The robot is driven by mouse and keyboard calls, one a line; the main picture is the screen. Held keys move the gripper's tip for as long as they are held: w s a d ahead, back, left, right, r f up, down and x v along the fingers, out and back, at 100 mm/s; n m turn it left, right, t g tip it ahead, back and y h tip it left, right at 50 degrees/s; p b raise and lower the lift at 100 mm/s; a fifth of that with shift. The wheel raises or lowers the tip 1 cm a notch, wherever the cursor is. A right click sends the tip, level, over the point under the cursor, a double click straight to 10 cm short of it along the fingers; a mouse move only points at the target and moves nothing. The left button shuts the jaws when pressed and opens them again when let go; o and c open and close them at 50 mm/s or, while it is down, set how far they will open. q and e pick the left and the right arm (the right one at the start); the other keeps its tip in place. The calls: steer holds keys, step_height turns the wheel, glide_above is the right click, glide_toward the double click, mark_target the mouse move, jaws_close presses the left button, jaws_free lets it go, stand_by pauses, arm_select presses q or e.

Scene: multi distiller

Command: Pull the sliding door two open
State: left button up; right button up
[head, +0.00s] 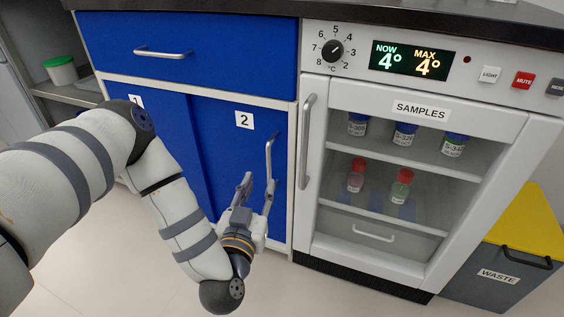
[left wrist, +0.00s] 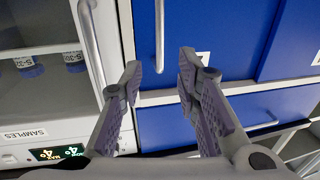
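Sliding door two (head: 222,150) is a blue panel marked with a "2" label, beside door one (head: 172,110) with its "1" label. A vertical silver handle (head: 269,150) is on the right side of door two. My left gripper (head: 258,185) is open in front of the lower part of this handle. In the left wrist view, the handle (left wrist: 159,35) lines up with the gap between the open fingers (left wrist: 160,66). The fingers are not closed on it, and I cannot tell how far it is from them. My right gripper is not in view.
A fridge (head: 420,105) labelled SAMPLES stands right of door two. Its vertical handle (head: 306,140) is close to the door handle. A blue drawer (head: 190,45) is above the doors. A grey waste bin (head: 505,275) with a yellow lid stands at the far right.

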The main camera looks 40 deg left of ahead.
mark_target(268, 162)
arm_select(q)
steer(key=b+x, duration=0.1)
steer(key=x, duration=0.5)
steer(key=b+x, duration=0.1)
steer(key=x, duration=0.2)
steer(key=shift+w+a+f+b, duration=0.1)
steer(key=shift+f+b, duration=0.25)
steer(key=shift+w+a+r, duration=0.15)
steer(key=shift+w, duration=0.35)
jaws_close()
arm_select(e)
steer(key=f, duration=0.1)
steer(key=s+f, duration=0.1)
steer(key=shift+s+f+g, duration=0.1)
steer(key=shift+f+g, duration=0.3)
